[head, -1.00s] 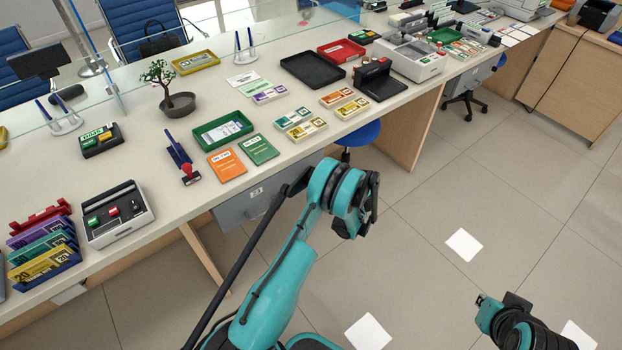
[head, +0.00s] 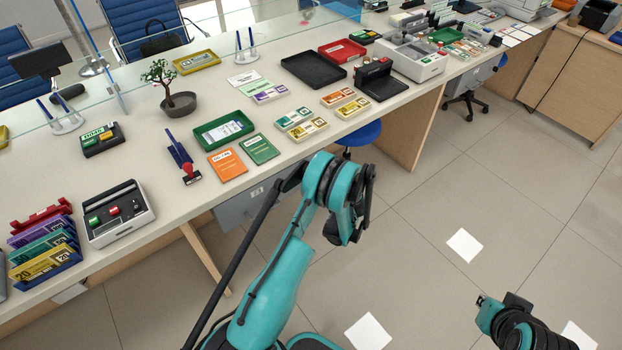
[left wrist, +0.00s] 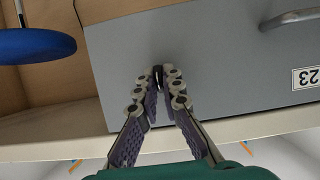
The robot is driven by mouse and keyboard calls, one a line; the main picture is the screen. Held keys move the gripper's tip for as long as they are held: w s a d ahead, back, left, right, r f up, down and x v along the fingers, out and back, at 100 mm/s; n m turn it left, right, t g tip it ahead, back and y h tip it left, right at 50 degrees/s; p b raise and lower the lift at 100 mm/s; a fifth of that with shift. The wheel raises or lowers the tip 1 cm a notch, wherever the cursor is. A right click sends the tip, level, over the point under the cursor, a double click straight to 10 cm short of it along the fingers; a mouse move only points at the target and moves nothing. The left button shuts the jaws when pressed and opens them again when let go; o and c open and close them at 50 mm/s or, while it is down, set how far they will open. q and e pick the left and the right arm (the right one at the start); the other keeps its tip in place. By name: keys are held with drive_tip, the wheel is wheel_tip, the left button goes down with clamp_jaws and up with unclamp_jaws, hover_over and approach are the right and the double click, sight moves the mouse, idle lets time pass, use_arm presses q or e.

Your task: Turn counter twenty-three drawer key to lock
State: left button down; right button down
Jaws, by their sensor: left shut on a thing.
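In the left wrist view, the grey drawer front (left wrist: 215,50) of counter twenty-three fills much of the picture, with a white "23" label (left wrist: 306,78) at the right. My left gripper (left wrist: 158,80) is in front of the drawer, its fingers closing in on a small dark key (left wrist: 157,73). The key is mostly hidden between the fingertips, so its turn angle is hard to tell. In the head view, the grey drawer unit (head: 245,208) shows under the counter, partly behind my left arm. My left fingertips are hidden there. My right gripper's fingertips do not show.
A metal handle (left wrist: 292,18) is on the drawer front. The pale counter edge (left wrist: 60,125) runs close by the gripper. A blue stool seat (left wrist: 35,45) is to the left in the wrist view. The counter top (head: 310,160) carries trays, cards and stamps. The floor to the right is open.

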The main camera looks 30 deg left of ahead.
use_arm(q)
drive_tip(key=c, duration=1.7)
unclamp_jaws()
drive_tip(key=v, duration=1.2)
